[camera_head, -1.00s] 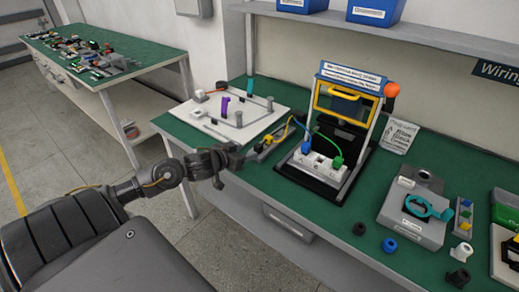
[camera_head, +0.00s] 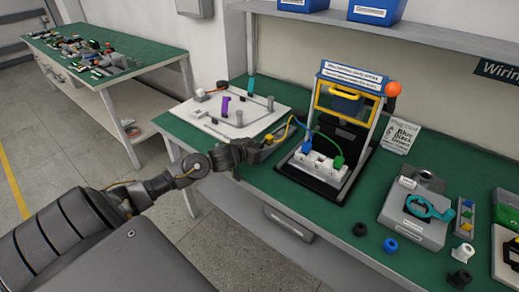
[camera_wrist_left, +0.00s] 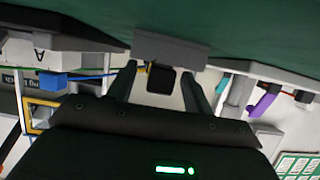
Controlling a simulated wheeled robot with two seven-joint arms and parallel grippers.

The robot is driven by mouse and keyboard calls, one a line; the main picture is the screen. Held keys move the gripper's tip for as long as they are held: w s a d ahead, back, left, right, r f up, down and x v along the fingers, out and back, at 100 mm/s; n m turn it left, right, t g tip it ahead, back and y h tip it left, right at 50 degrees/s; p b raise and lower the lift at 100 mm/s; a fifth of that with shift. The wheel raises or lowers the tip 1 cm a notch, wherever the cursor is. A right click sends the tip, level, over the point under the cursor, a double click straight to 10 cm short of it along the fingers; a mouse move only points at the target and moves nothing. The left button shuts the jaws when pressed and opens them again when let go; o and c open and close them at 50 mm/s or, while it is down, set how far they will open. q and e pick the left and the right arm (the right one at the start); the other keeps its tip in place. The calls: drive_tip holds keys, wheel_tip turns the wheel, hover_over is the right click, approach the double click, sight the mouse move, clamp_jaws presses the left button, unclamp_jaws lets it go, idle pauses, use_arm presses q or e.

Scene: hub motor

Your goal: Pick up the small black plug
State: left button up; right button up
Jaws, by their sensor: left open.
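A small black plug (camera_wrist_left: 160,82) shows in the left wrist view, a dark block between the two fingers, against a grey block (camera_wrist_left: 170,48). My left gripper (camera_wrist_left: 158,72) is open, with a finger on each side of the plug. I see gaps between the plug and the fingers. In the head view the left gripper (camera_head: 262,150) reaches in low over the bench's front edge, by the yellow wire (camera_head: 281,133). The plug itself is hard to make out there. My right gripper is not in view.
A wiring stand (camera_head: 345,110) with blue and green plugs in a white socket block (camera_head: 318,166) stands right of the gripper. A white board (camera_head: 200,116) lies behind left. Black (camera_head: 360,229) and blue (camera_head: 390,245) rings lie at the front right. Bare green bench (camera_head: 270,195) lies between.

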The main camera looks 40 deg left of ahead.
sight(257, 145)
use_arm(q)
drive_tip(key=shift+c, duration=0.8)
drive_tip(key=c, duration=0.9)
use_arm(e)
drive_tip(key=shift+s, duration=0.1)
use_arm(q)
drive_tip(key=shift+r, duration=0.55)
wheel_tip(257, 145, up, 3)
drive_tip(key=shift+s+a+f, duration=0.15)
drive_tip(key=s+a+r+p, duration=0.2)
drive_tip(key=s+a+r, duration=0.5)
drive_tip(key=s+r, duration=0.2)
drive_tip(key=s, duration=0.2)
drive_tip(key=shift+s, duration=0.35)
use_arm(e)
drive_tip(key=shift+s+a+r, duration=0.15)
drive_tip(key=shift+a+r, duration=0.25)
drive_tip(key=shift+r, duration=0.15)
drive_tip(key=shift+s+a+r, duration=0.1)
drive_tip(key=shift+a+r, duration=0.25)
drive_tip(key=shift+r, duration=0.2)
